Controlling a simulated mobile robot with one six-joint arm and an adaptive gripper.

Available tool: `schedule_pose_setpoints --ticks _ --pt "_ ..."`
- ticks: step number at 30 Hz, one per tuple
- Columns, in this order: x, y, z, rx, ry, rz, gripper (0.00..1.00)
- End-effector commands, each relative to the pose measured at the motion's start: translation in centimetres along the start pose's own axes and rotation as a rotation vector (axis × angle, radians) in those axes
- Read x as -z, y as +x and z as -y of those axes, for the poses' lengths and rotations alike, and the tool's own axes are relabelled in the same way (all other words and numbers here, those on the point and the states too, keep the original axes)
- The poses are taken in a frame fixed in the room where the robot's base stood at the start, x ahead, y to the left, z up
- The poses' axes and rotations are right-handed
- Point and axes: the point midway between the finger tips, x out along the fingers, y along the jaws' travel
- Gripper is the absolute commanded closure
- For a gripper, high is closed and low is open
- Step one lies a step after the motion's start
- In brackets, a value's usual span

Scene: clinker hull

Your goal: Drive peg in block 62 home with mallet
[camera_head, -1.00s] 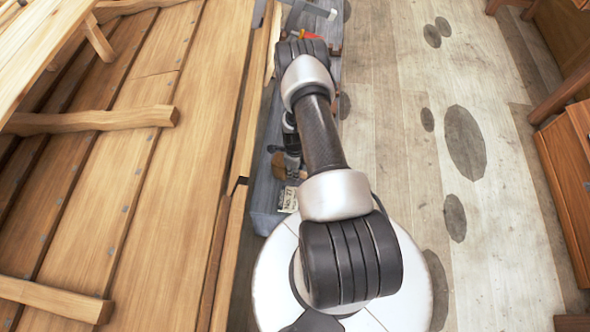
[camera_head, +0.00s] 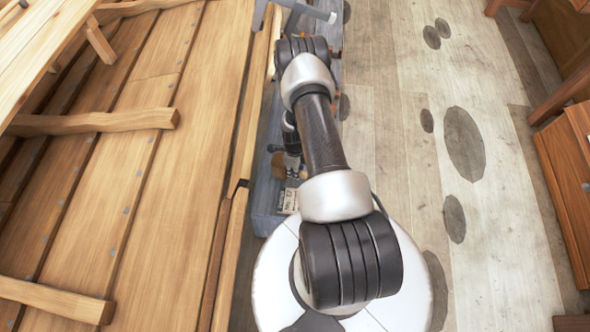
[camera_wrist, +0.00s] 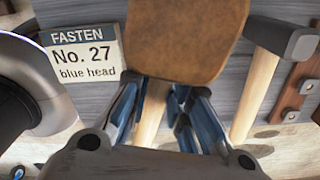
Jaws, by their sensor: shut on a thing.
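My gripper (camera_wrist: 155,103) is shut on the pale wooden handle (camera_wrist: 150,115) of a mallet in the wrist view. The mallet's brown, blocky head (camera_wrist: 188,38) fills the top middle, just beyond the fingers. In the head view the mallet's brown head (camera_head: 279,165) shows small beside my gripper (camera_head: 291,160), partly hidden by my arm, over the grey bench. I cannot make out block 62 or its peg in either view.
A sign (camera_wrist: 83,52) reads "FASTEN No. 27 blue head". A grey-headed hammer (camera_wrist: 262,70) with a wooden handle is close to the right of the mallet. The plank hull (camera_head: 150,200) lies left of the grey bench (camera_head: 265,215); the floor (camera_head: 400,150) at right is open.

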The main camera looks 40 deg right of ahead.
Motion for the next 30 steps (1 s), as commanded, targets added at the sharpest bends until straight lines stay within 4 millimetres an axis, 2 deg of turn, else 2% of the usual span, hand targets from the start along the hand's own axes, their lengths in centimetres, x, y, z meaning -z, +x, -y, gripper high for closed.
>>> schedule_pose_setpoints --ticks 18,27,28,30 --pt "-0.1 -7.5 0.1 0.002 0.0 0.001 1.0" --pt "0.0 -7.7 0.1 0.001 0.0 0.001 1.0" --pt "0.0 -7.7 0.1 0.001 0.0 0.001 0.84" --pt "0.0 -7.7 0.1 0.001 0.0 0.001 0.89"
